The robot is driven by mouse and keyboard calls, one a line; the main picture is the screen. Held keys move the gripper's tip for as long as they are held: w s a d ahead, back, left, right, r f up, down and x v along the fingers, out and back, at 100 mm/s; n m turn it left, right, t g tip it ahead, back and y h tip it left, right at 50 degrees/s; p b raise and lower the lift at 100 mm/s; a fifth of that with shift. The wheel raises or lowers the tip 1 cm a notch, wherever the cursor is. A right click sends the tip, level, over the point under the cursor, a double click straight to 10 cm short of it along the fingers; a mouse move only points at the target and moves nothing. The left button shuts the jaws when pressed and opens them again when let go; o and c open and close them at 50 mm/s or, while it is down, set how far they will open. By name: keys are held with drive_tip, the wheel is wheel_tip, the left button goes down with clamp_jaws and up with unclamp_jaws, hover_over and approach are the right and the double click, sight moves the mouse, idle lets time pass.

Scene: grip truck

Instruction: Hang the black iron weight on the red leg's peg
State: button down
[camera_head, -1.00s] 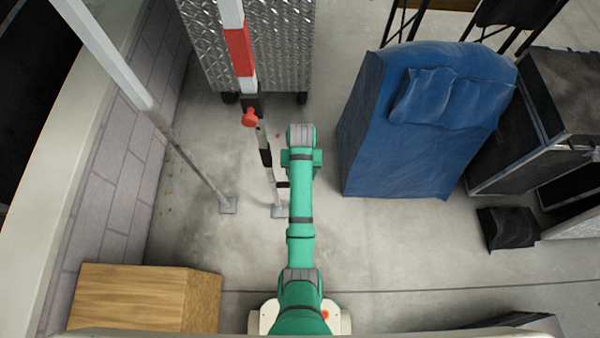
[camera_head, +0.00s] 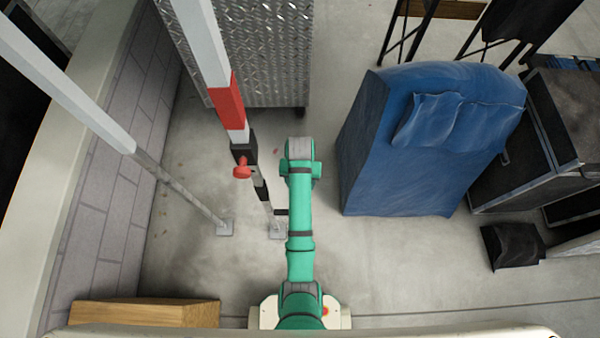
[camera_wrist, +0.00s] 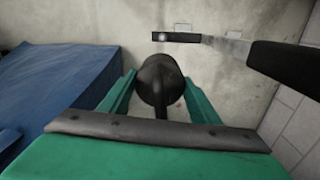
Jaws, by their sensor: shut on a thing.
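The black iron weight (camera_wrist: 158,72) is between the two green fingers of my gripper (camera_wrist: 160,86) in the wrist view. My gripper is shut on it. The red-banded leg (camera_head: 228,102) stands left of my arm in the head view, with a black collar and a red knob. A short dark peg (camera_head: 281,212) sticks out to the right low on this leg, close beside my arm. In the wrist view the peg (camera_wrist: 174,37) shows beyond the weight, apart from it. My arm hides the gripper and weight in the head view.
A second, plain leg (camera_head: 180,185) stands further left by a block wall (camera_head: 110,180). A blue-covered bulk (camera_head: 400,160) stands right of my arm. A diamond-plate case (camera_head: 262,55) is ahead. A wooden box (camera_head: 150,312) is at lower left. Floor between arm and blue cover is clear.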

drive_tip(key=shift+m, duration=0.9)
drive_tip(key=shift+s+a+f, duration=0.1)
drive_tip(key=shift+s+f, duration=0.75)
drive_tip(key=shift+f, duration=1.35)
drive_tip(key=shift+s+a+f, duration=0.1)
drive_tip(key=shift+s+f, duration=0.7)
drive_tip(key=shift+f, duration=1.45)
drive_tip(key=shift+s+f, duration=0.85)
drive_tip(key=shift+f, duration=1.35)
drive_tip(key=shift+f, duration=0.45)
drive_tip(key=c, duration=0.7)
unclamp_jaws()
drive_tip(key=shift+c, duration=0.2)
drive_tip(key=shift+o, duration=1)
drive_tip(key=shift+s+f, duration=0.1)
drive_tip(key=shift+s, duration=0.05)
wheel_tip(320, 180, up, 11)
